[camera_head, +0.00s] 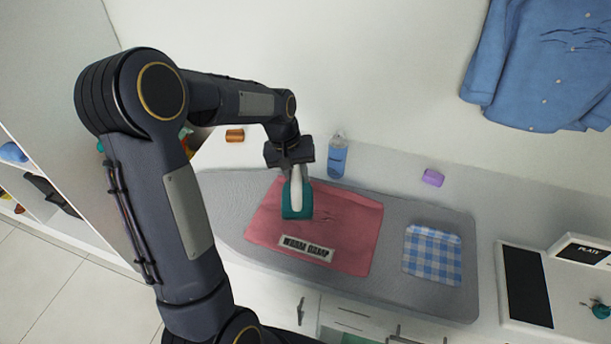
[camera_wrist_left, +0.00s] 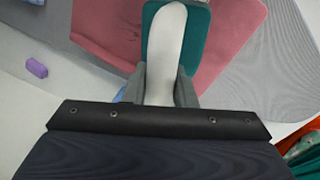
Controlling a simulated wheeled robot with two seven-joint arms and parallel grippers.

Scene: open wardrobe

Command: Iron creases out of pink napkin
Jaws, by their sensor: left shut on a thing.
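The pink napkin (camera_head: 352,230) lies spread on the grey ironing board (camera_head: 455,300). Dark crease lines show on it right of the iron, and a label strip lies on its front part. My left gripper (camera_head: 292,168) is shut on the white handle of a teal iron (camera_head: 297,208). The iron is over the napkin's left half; I cannot tell whether its sole touches the cloth. In the left wrist view the gripper (camera_wrist_left: 160,92) grips the iron's handle (camera_wrist_left: 166,45), with the pink napkin (camera_wrist_left: 225,30) around it. My right gripper is not in view.
A blue checkered cloth (camera_head: 432,255) lies on the board's right part. A blue spray bottle (camera_head: 337,157), a purple block (camera_head: 433,177) and an orange-brown block (camera_head: 235,135) are behind the board. A blue shirt (camera_head: 540,65) hangs upper right. A black-and-white panel (camera_head: 527,287) lies at right.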

